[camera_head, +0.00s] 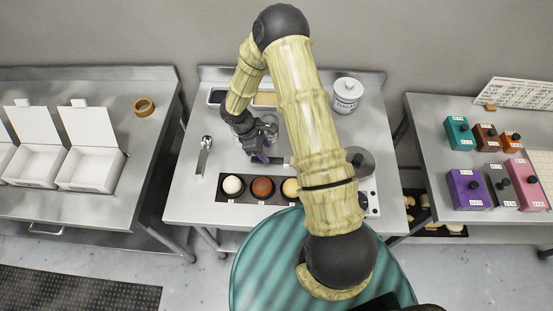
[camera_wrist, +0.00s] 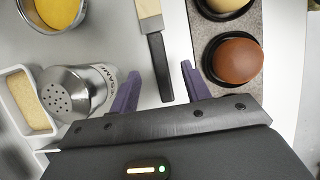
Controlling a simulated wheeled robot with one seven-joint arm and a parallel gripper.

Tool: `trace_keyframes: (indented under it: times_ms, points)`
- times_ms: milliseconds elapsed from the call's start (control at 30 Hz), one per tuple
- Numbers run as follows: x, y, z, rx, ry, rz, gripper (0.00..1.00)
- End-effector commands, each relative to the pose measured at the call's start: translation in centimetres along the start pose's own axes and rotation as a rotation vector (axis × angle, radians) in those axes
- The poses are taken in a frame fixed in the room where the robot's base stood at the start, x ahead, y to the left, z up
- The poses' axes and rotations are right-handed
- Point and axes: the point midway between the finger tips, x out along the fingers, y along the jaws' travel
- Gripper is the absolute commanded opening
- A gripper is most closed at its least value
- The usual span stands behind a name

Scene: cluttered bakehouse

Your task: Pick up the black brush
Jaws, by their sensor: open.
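The black brush (camera_wrist: 159,65) lies on the steel table in the wrist view, its black handle toward me and its tan head at the top edge, cut off by the frame. My gripper (camera_wrist: 161,70) is open, with one purple finger on each side of the handle's lower end. Nothing is clamped, and I cannot tell the height gap. In the head view my gripper (camera_head: 262,157) is low over the middle table, and my arm hides much of what lies to its right.
A metal shaker (camera_wrist: 80,90) stands close left of my gripper, beside a white dish (camera_wrist: 27,100) and a bowl of yellow liquid (camera_wrist: 55,12). A tray with round domes (camera_wrist: 233,60) lies close on the right. A sugar jar (camera_head: 346,95) and a spoon (camera_head: 204,155) are farther off.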

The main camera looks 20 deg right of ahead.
Motion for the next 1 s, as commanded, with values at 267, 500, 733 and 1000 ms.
trace_keyframes:
  times_ms: [267, 500, 733, 1000]
  points:
    - [0.0, 0.0, 0.0, -0.001, 0.000, 0.000, 0.47]
    - [1.6, 0.0, 0.3, -0.001, -0.002, -0.004, 0.47]
    - [4.2, 0.1, 0.3, 0.000, -0.002, -0.002, 0.47]
    - [5.2, 0.1, 0.2, 0.001, 0.000, 0.001, 0.47]
